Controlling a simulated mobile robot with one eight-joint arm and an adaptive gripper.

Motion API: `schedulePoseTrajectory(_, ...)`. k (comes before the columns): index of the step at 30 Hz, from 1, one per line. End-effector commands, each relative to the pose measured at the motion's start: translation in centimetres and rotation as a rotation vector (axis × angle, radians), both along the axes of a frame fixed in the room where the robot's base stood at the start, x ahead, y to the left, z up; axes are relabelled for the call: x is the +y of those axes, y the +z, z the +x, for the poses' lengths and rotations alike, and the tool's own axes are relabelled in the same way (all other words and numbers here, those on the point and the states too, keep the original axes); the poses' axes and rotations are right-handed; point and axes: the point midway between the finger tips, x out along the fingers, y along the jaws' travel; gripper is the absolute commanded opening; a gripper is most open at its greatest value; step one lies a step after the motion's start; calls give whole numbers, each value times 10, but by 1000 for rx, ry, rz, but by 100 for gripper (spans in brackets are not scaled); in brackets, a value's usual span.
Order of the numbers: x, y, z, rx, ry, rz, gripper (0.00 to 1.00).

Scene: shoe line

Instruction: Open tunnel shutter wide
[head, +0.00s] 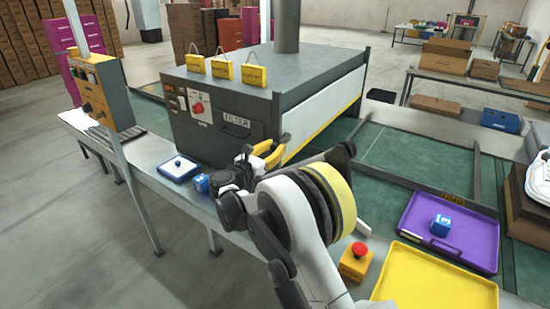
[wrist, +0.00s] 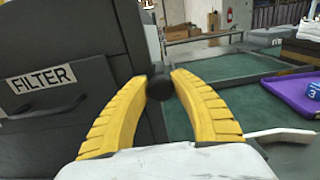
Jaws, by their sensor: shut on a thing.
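The grey tunnel housing (head: 215,122) stands over the green belt, with a FILTER drawer on its front. Its dark wall also shows in the wrist view (wrist: 60,130). My gripper (head: 268,152) is beside the housing's near right corner. In the wrist view my gripper's yellow fingers (wrist: 160,82) are shut on a round black knob (wrist: 160,88), one finger on each side. My gripper and arm hide the knob in the head view.
A purple tray (head: 482,228) with a blue cube (head: 441,225), a yellow tray (head: 430,285) and a red stop button (head: 359,250) lie to the right. A control box on a post (head: 100,92) stands at left. Green belt (head: 390,150) lies clear right of the housing.

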Motion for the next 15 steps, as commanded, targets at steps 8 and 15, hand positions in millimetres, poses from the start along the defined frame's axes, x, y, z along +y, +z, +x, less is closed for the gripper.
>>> schedulePoseTrajectory(8,0,46,0,0,0,-1,0)
schedulePoseTrajectory(15,0,52,0,0,0,-1,0)
